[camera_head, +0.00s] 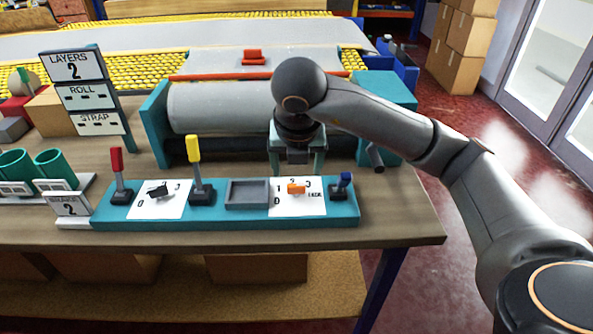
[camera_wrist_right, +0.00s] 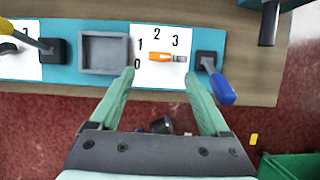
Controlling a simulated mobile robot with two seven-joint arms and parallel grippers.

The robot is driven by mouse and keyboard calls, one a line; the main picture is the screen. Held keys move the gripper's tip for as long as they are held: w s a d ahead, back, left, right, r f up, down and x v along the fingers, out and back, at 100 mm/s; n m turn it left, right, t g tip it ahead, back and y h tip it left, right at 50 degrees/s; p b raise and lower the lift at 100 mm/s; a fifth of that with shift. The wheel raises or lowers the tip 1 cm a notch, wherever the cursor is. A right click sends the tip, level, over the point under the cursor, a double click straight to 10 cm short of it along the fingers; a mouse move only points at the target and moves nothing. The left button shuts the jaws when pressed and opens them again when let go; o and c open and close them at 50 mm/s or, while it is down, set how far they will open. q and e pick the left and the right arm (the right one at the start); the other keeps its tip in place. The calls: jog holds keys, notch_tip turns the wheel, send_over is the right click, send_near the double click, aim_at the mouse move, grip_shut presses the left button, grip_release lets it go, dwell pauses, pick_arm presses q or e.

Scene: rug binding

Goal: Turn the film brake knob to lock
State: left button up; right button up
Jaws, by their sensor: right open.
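The orange knob (camera_head: 296,188) sits on a white dial plate (camera_head: 283,207) at the right part of a teal control panel. The plate carries the marks 0, 1, 2, 3 and a small word that looks like LOCK on its right side. In the right wrist view the orange knob (camera_wrist_right: 160,43) lies roughly sideways, between the 1 and the LOCK side. My right gripper (camera_head: 297,168) is open and empty, pointing down above and behind the knob. In the wrist view its fingertips (camera_wrist_right: 159,74) are spread wide, apart from the knob. My left gripper is not in view.
A blue lever (camera_head: 344,184) stands close to the right of the plate, and a grey tray (camera_head: 247,194) to its left. Yellow (camera_head: 194,152) and red (camera_head: 117,163) levers and a black knob (camera_head: 158,191) are farther left. A grey roller (camera_head: 220,108) lies behind.

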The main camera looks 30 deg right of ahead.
jog(key=p+v, duration=0.1)
jog(key=v, duration=0.4)
jog(key=shift+f, duration=0.1)
dwell(0.3)
